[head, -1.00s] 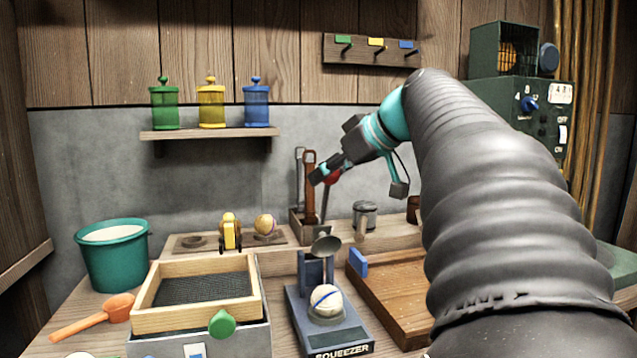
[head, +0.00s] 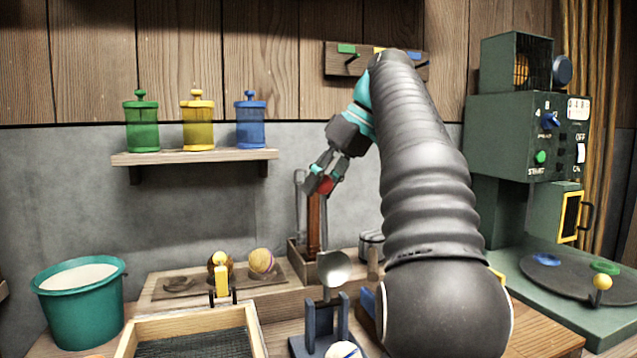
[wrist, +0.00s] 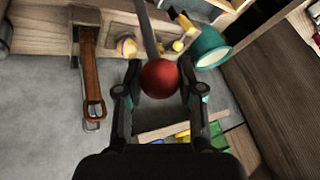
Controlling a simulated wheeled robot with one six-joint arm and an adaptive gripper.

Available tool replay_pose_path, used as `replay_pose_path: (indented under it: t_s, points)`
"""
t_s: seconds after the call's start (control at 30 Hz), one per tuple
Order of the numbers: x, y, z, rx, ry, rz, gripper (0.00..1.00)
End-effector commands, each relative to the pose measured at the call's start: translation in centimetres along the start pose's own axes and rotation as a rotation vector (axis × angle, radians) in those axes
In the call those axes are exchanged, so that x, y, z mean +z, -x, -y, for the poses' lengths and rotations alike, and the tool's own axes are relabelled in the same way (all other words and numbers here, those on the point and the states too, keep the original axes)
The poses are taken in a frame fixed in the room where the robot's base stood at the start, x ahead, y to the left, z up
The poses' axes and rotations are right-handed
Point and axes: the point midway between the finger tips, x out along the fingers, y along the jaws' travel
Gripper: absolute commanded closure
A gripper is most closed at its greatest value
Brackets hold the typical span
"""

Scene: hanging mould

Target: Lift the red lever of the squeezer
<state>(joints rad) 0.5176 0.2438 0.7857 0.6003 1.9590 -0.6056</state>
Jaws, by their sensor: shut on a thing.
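The red ball knob of the lever (head: 326,185) is high above the blue squeezer (head: 311,328). Its thin shaft runs down toward the squeezer and stands close to upright. My gripper (head: 319,180) is shut on the knob. In the wrist view, the red knob (wrist: 159,79) sits between the two fingers of my gripper (wrist: 160,88), with the grey shaft leading away. The round metal press cup (head: 334,268) is raised and tilted above the squeezer. A pale ball (head: 343,350) lies beneath it, cut by the lower edge. My arm hides the squeezer's right side.
A tool holder with a brown-handled tool (head: 314,222) stands just behind the lever. A wooden sieve frame (head: 185,325) and teal bucket (head: 80,310) are at left. A shelf (head: 195,156) with three jars is on the wall. A green machine (head: 525,135) stands at right.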

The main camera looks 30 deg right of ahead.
Motion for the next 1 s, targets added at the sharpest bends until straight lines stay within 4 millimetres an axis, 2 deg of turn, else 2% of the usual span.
replay_pose_path:
  t_s: [0.4, 0.43, 0.5, 1.0]
  points:
    - [0.34, -0.31, -0.64, -0.003, -0.015, 0.012, 1.00]
    - [0.34, -0.31, -0.65, -0.003, -0.015, 0.012, 0.55]
    - [0.31, -0.29, -0.61, -0.003, -0.014, 0.011, 0.38]
    - [0.08, -0.14, -0.09, -0.003, -0.003, 0.005, 0.37]
